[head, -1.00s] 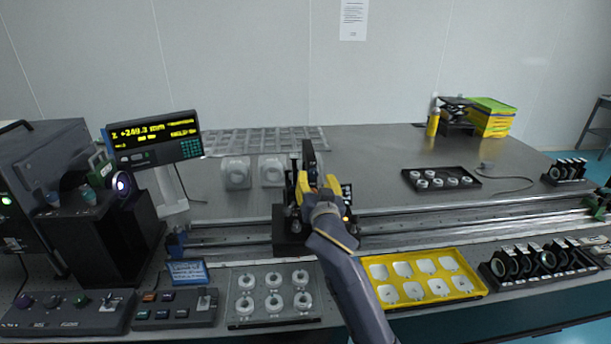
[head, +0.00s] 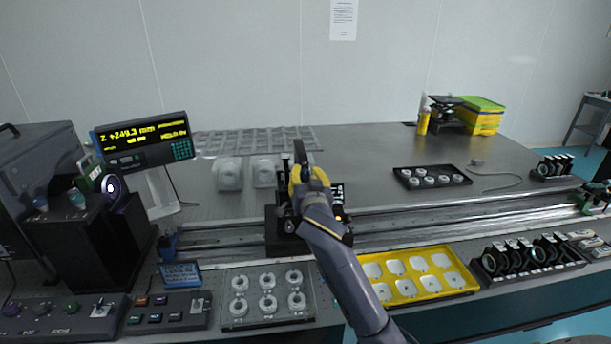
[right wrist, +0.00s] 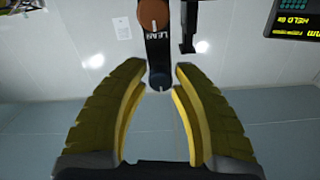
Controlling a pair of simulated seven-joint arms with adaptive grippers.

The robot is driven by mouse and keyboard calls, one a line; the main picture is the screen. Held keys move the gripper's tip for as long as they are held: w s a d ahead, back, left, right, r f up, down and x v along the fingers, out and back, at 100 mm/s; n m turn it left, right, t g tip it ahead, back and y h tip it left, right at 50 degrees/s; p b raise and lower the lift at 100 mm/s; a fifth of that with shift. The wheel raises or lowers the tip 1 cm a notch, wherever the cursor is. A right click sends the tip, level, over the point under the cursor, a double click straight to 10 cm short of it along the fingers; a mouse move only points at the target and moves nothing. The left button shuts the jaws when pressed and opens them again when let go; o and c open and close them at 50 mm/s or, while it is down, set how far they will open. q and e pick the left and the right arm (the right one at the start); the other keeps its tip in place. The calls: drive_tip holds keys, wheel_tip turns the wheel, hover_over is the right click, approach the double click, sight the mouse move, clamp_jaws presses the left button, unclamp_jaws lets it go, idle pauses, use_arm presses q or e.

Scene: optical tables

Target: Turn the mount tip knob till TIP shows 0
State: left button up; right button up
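The dark mount (head: 283,238) stands on the rail at mid-table, with an upright black post (head: 299,150). My right gripper (head: 309,174) is in front of its upper part and hides much of it. In the right wrist view my right gripper (right wrist: 161,82) is open, its yellow fingers apart. A dark blue knob (right wrist: 160,81) with a white line shows between the fingertips; I cannot tell whether they touch it. An orange-brown knob (right wrist: 153,15) shows above it on the same black part, lettered LEAN. A small lit screen (head: 337,194) beside the mount is too small to read. My left gripper is not in view.
A readout (head: 143,141) at the left shows Z +249.3 mm. Control boxes (head: 168,310), a clear tray of rings (head: 232,318) and a yellow tray (head: 408,292) line the front edge. Black lens holders (head: 525,258) stand at the right.

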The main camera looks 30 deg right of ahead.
clamp_jaws()
drive_tip(key=shift+n, duration=0.3)
drive_tip(key=n, duration=0.5)
drive_tip(key=shift+r+n, duration=0.1)
drive_tip(key=shift+n, duration=0.3)
drive_tip(key=n, duration=1.1)
drive_tip(key=shift+a+n, duration=0.1)
drive_tip(key=shift+n, duration=3.1)
drive_tip(key=o, duration=0.6)
unclamp_jaws()
drive_tip(key=shift+c, duration=0.2)
